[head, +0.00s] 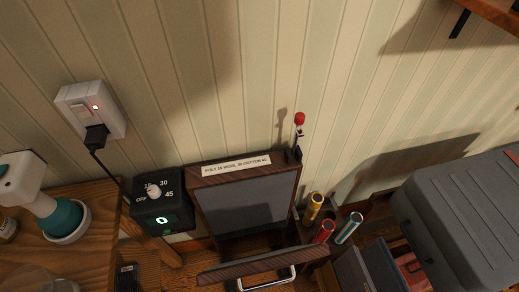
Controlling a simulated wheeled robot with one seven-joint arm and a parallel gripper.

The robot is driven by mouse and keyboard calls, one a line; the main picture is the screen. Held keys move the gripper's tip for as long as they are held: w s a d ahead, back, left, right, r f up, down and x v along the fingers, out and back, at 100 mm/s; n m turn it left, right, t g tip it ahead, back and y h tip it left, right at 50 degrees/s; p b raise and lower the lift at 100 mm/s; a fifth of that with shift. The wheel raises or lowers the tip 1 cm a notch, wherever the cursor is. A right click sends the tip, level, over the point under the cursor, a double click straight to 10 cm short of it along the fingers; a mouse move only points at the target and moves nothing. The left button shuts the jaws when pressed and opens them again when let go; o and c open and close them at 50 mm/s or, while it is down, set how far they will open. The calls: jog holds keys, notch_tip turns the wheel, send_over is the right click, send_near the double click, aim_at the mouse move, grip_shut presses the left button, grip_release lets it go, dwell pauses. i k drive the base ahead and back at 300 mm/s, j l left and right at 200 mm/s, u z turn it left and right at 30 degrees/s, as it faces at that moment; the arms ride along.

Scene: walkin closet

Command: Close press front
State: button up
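The press (245,200) stands against the striped wall, with a dark wood frame, a grey inner pad and a white fabric label on top. Its press front (262,262) is open, tilted out from the body toward the bottom of the view, with a gap between them. A pale metal handle (266,282) sits on the front near the bottom edge of the view. A lever with a red knob (299,118) stands up at the press's top right corner. My gripper is not in view.
A black timer box (162,214) adjoins the press at left. A wooden table (95,270) holds a teal and white appliance (57,212). A wall socket (90,108) has a cord plugged in. Yellow, red and teal tubes (348,228) and a grey case (465,215) are at right.

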aim_at(238, 268)
jog(key=k+l+u, duration=0.15)
jog(key=k+u, duration=0.45)
jog(key=k, duration=0.25)
